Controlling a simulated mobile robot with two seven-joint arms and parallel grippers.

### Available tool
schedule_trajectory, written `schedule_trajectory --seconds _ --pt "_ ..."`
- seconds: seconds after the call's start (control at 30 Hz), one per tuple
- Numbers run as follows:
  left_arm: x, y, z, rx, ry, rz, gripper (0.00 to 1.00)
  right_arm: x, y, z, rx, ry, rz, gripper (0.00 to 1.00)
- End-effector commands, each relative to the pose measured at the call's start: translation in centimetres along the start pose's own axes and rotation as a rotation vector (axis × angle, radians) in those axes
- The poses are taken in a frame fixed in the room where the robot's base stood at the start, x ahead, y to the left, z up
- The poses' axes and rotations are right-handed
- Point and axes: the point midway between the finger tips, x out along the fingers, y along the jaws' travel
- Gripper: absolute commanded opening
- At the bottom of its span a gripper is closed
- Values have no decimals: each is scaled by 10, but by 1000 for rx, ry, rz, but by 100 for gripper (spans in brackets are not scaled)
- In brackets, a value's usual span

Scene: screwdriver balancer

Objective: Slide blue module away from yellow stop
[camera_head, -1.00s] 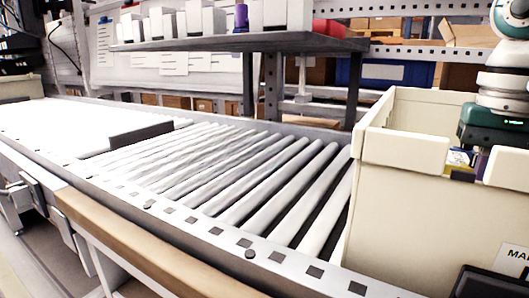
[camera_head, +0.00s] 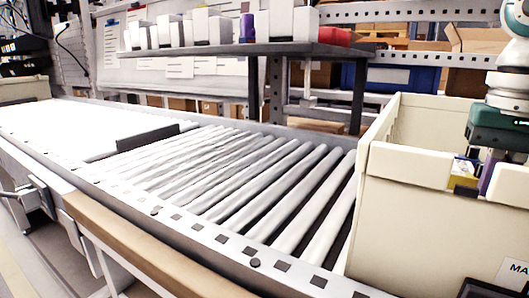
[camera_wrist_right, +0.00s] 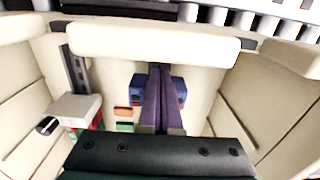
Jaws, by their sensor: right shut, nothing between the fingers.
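My right gripper (camera_wrist_right: 160,72) is shut and empty, its purple fingers pointing down inside the cream crate (camera_head: 425,225). In the right wrist view the blue module (camera_wrist_right: 138,92) shows on both sides of the fingers, which hide its middle. I cannot tell whether they touch it. In the head view the purple fingers (camera_head: 488,172) show through the cutout in the crate's wall, beside a small yellow part (camera_head: 463,184) that may be the yellow stop. The yellow stop is not clear in the wrist view. My left gripper is in neither view.
A white box (camera_wrist_right: 76,108) with red and green parts lies left in the crate. Small orange (camera_wrist_right: 122,111) and green (camera_wrist_right: 125,127) blocks lie nearer the fingers. Crate walls surround the gripper closely. The roller conveyor (camera_head: 215,165) beside the crate is largely clear.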

Motion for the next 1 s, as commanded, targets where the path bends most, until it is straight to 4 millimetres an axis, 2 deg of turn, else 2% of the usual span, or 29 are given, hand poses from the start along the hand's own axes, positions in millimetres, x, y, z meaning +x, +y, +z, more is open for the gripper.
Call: schedule_trajectory --seconds 0.47,0.57,1.0 --pt "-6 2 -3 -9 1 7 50 -8 0 0 0 0 0 0" --pt "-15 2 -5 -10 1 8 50 -18 0 0 0 1 0 0" --pt "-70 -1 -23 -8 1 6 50 -88 0 5 0 1 0 0"
